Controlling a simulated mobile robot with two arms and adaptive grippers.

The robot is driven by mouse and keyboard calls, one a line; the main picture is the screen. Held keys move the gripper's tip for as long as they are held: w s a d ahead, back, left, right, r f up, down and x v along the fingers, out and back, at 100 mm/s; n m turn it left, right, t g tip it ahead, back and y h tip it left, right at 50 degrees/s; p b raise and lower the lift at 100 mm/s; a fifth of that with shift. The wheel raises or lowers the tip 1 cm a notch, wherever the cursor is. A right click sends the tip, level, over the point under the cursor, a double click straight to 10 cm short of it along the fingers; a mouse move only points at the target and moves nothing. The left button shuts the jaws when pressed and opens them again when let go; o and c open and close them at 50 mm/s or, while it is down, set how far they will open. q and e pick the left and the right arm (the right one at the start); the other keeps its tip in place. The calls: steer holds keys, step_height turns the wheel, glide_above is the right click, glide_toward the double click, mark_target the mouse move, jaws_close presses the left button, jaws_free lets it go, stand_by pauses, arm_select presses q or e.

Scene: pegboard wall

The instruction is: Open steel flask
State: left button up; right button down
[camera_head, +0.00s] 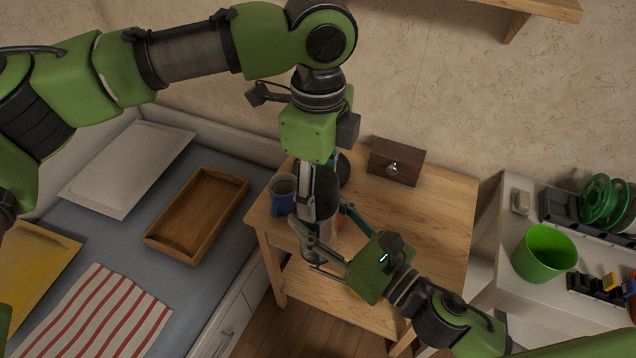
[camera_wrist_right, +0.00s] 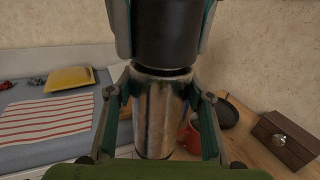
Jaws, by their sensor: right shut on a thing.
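The steel flask has a shiny metal body (camera_wrist_right: 160,115) and a black lid (camera_wrist_right: 168,35). It stands upright in the right wrist view, with a narrow dark seam between lid and body. My right gripper (camera_wrist_right: 157,95) is shut on the metal body, one finger on each side. My left gripper (camera_head: 318,195) reaches down from above in the head view. Its fingers press on both sides of the lid, as the right wrist view shows. In the head view my grippers hide much of the flask. Whether the flask's base touches the table is hidden.
The wooden table (camera_head: 430,215) holds a brown box (camera_head: 396,162), a blue mug (camera_head: 283,192) and a red object (camera_wrist_right: 190,137) close by the flask. A wooden tray (camera_head: 198,215) lies on the left surface. A green bucket (camera_head: 545,254) stands at right. The table's right side is clear.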

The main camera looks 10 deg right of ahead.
mark_target(319, 178)
arm_select(q)
steer(key=c, duration=0.5)
steer(key=shift+o, duration=0.2)
steer(key=n, duration=0.9)
steer(key=shift+r, duration=0.1)
steer(key=shift+r, duration=0.15)
steer(key=shift+r, duration=0.95)
steer(key=shift+r, duration=0.1)
steer(key=shift+r, duration=1.9)
